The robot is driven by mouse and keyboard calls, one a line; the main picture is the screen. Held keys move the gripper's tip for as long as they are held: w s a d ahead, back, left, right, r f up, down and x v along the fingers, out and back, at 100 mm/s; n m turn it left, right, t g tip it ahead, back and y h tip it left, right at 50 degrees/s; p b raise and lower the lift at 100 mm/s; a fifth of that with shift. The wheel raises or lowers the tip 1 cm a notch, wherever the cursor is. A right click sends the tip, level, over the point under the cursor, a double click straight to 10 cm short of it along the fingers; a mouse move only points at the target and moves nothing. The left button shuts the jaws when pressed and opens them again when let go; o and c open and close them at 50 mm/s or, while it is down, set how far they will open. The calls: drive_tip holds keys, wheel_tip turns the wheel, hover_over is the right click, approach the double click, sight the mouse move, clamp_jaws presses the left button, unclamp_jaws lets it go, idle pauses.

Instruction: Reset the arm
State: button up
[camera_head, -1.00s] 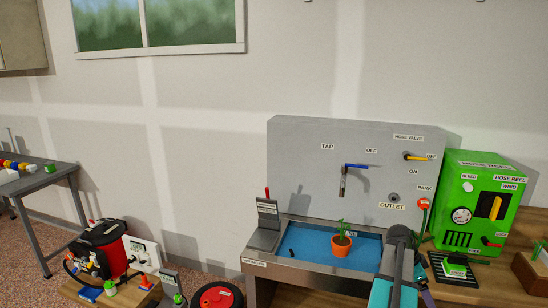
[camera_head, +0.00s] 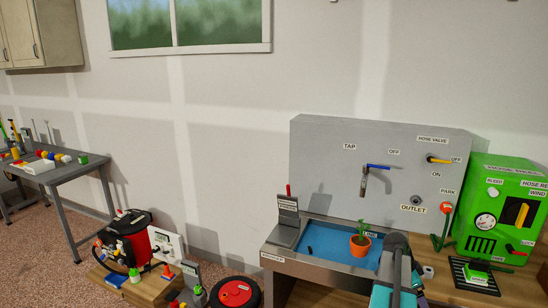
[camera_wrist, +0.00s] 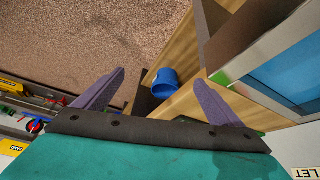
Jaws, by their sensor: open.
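My gripper (camera_wrist: 160,95) is open in the wrist view, with its two purple fingers wide apart and nothing between them. A blue cup-like object (camera_wrist: 165,83) shows beyond the fingers, beside a wooden board. In the head view my teal and grey arm (camera_head: 394,285) stands at the bottom, in front of the sink bench; the fingers are not visible there.
The sink bench has a blue basin (camera_head: 318,240) holding a potted plant (camera_head: 360,242). A grey panel (camera_head: 330,150) with tap and hose valve rises behind. A green hose-reel box (camera_head: 495,215) stands right. A red-black vacuum (camera_head: 130,238) and grey table (camera_head: 70,172) are left.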

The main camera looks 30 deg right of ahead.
drive_tip(key=w+a+f+n, duration=0.2)
drive_tip(key=w+a+f, duration=0.25)
drive_tip(key=a, duration=0.35)
drive_tip(key=w+a+f+n+y, duration=0.1)
drive_tip(key=w+a+f, duration=0.2)
drive_tip(key=a+f, duration=0.35)
drive_tip(key=w+a+f+n, duration=0.2)
drive_tip(key=w+a+f, duration=0.25)
drive_tip(key=a, duration=0.45)
drive_tip(key=s+a+f+n+y, duration=0.1)
drive_tip(key=a+f+n, duration=0.3)
drive_tip(key=a, duration=0.5)
drive_tip(key=s+a+f+n, duration=0.1)
drive_tip(key=a+f, duration=0.6)
drive_tip(key=a, duration=0.1)
drive_tip(key=s+a+f+n+g+y, duration=0.1)
drive_tip(key=s+a+f+n, duration=0.3)
drive_tip(key=s+a+n, duration=0.3)
drive_tip(key=s+a+f+n+g+y, duration=0.1)
drive_tip(key=s+a+f+n, duration=0.3)
drive_tip(key=a, duration=0.9)
drive_tip(key=s+n, duration=0.3)
drive_tip(key=s, duration=0.2)
drive_tip(key=shift+s+y, duration=0.2)
drive_tip(key=shift+y, duration=0.1)
